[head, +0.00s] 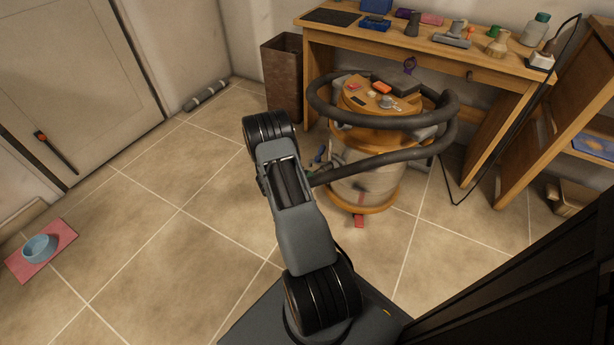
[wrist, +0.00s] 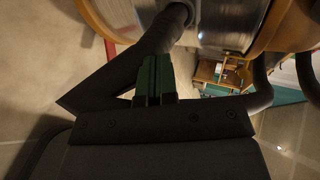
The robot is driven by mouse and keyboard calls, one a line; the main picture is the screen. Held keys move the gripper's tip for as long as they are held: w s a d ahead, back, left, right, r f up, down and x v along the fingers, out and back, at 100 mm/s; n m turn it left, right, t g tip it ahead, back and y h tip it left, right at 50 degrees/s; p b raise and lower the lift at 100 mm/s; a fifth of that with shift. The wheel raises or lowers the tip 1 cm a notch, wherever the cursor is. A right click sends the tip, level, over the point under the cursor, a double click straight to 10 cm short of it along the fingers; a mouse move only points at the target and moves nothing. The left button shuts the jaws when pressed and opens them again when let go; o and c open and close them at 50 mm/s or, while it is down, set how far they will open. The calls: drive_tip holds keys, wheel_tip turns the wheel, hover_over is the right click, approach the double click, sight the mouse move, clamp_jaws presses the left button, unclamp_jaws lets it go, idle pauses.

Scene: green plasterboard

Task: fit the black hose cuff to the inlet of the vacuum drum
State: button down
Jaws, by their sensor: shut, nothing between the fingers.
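The vacuum drum (head: 362,182) stands on the tiles in front of the workbench, with a pale metallic body and orange bands. Its body (wrist: 228,22) fills the top of the wrist view. The dark hose (head: 440,126) loops around the drum top, and one end runs left behind my arm. In the wrist view a dark, smooth end piece (wrist: 103,82), apparently the black cuff, points lower left. My gripper (wrist: 153,66) has green fingers, shut and empty, overlapping the hose in view; contact is unclear. I cannot make out the inlet.
The workbench (head: 470,52) behind the drum carries tools and bottles. A brown bin (head: 284,75) stands behind to the left, and a wooden shelf (head: 560,110) to the right. A blue bowl (head: 39,248) sits on a red mat. The left floor is mostly clear.

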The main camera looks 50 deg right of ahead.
drive_tip(key=p+v, duration=0.6)
drive_tip(key=v, duration=1)
drive_tip(key=s+a+r+m+y+p, duration=0.1)
drive_tip(key=a+r+m+y+p, duration=0.15)
drive_tip(key=r+m+p, duration=0.6)
drive_tip(key=s+a+r+m+y+p, duration=0.2)
drive_tip(key=a+r+m, duration=0.1)
drive_tip(key=r, duration=1.1)
drive_tip(key=s+a+r+m+y+p, duration=0.1)
drive_tip(key=a+r+m+y+p, duration=0.15)
drive_tip(key=r+m+p, duration=0.6)
drive_tip(key=s+a+r+m+t+y+p, duration=0.2)
drive_tip(key=s+a+r+m+p, duration=0.1)
drive_tip(key=r, duration=0.5)
drive_tip(key=s+a+r+m+t+y+p, duration=0.2)
drive_tip(key=a+r+m, duration=0.3)
drive_tip(key=r, duration=0.4)
drive_tip(key=s+a+r+m+t+y+p, duration=0.2)
drive_tip(key=s+a+r+m+p, duration=0.1)
drive_tip(key=r, duration=0.6)
drive_tip(key=s+a+m, duration=0.1)
drive_tip(key=m, duration=0.1)
drive_tip(key=shift+a+m+p, duration=0.35)
drive_tip(key=shift+m+p, duration=0.05)
drive_tip(key=shift+s+d, duration=0.1)
drive_tip(key=shift+d, duration=0.05)
